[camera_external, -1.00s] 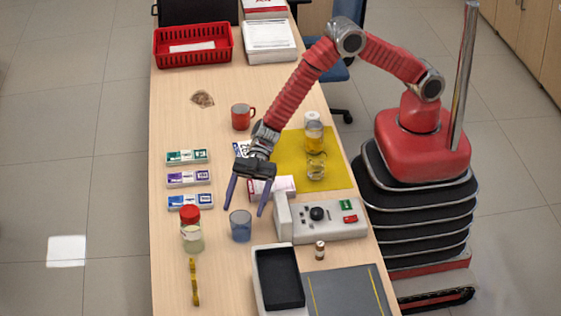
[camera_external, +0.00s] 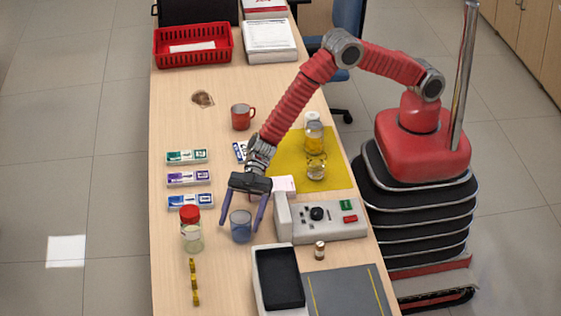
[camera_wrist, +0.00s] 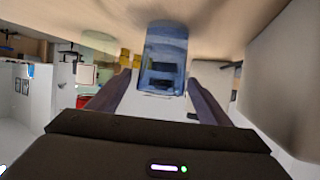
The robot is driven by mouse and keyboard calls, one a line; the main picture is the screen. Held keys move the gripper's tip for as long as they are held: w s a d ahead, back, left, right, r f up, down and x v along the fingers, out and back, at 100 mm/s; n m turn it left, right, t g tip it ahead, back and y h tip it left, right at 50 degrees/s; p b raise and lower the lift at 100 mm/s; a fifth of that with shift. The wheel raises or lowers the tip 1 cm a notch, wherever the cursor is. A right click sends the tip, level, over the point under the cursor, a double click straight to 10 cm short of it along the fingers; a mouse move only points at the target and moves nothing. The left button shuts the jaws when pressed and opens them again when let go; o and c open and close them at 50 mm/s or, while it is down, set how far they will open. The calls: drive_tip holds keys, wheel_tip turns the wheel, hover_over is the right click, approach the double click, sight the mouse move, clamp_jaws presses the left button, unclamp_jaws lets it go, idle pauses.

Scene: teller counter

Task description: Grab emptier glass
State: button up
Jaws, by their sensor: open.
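A small blue-tinted glass (camera_external: 241,227) stands upright on the counter, left of the grey control box. It also shows in the wrist view (camera_wrist: 163,60), centred ahead of my fingers. My gripper (camera_external: 240,226) is open, with one finger on each side of the glass; I cannot tell whether either finger touches it. On the yellow mat stand a clear glass (camera_external: 316,167) and, behind it, a glass holding yellow liquid (camera_external: 314,140). The blue glass shows no clear liquid level.
A red-capped jar (camera_external: 191,230) stands left of the gripper. The grey control box (camera_external: 328,222) is close on the right. A black-lined tray (camera_external: 258,300) lies in front.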

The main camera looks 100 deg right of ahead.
drive_tip(key=c, duration=1.2)
drive_tip(key=shift+r, duration=0.25)
drive_tip(key=shift+r, duration=4.75)
